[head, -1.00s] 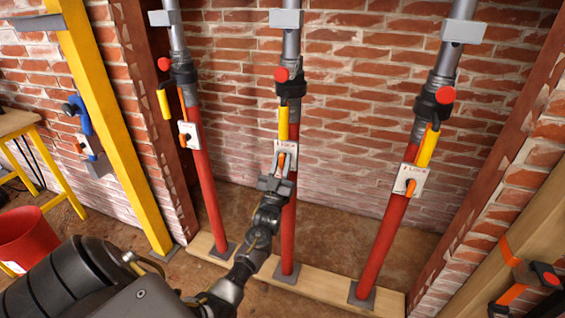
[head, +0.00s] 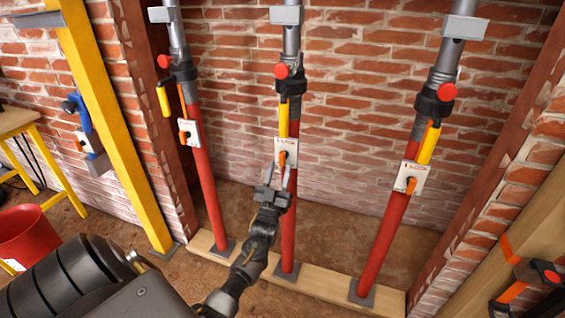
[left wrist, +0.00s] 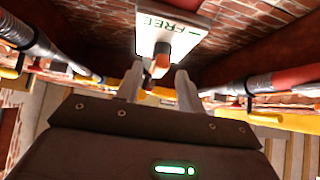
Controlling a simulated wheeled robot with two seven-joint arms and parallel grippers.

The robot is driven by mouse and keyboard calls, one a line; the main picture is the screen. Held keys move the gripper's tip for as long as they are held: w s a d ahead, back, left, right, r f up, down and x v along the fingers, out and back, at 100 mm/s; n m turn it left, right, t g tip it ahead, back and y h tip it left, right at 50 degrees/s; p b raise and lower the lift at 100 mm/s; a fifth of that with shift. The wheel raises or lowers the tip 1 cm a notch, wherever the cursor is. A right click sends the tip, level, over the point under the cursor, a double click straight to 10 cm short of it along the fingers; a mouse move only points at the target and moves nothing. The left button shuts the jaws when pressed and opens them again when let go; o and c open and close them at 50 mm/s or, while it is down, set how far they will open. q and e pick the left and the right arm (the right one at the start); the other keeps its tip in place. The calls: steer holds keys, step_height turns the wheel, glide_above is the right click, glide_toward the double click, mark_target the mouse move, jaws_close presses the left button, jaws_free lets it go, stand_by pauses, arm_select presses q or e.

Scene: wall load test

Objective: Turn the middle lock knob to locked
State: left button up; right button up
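The middle red prop (head: 289,225) stands upright and carries a white lock plate (head: 292,146) with an orange lock knob (head: 283,158). In the left wrist view the knob (left wrist: 160,66) sticks out from the plate (left wrist: 183,30), which shows the word FREE. My left gripper (head: 278,173) is just below the knob in the head view. In the left wrist view its two fingers are spread, with the knob ahead of the gap between them. The gripper looks open and empty. I cannot tell the knob's exact turn. My right gripper is not in view.
A left prop (head: 208,195) and a right prop (head: 384,245) stand on either side, each with its own plate and orange knob. A wooden sole board (head: 320,285) runs under the props. A yellow post (head: 110,130) and a red bucket (head: 25,235) are at left.

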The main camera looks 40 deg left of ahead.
arm_select(q)
steer(key=v, duration=0.6)
steer(key=shift+s+f+b, duration=0.25)
steer(key=shift+b, duration=0.05)
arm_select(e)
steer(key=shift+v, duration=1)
arm_select(q)
steer(key=shift+d, duration=0.1)
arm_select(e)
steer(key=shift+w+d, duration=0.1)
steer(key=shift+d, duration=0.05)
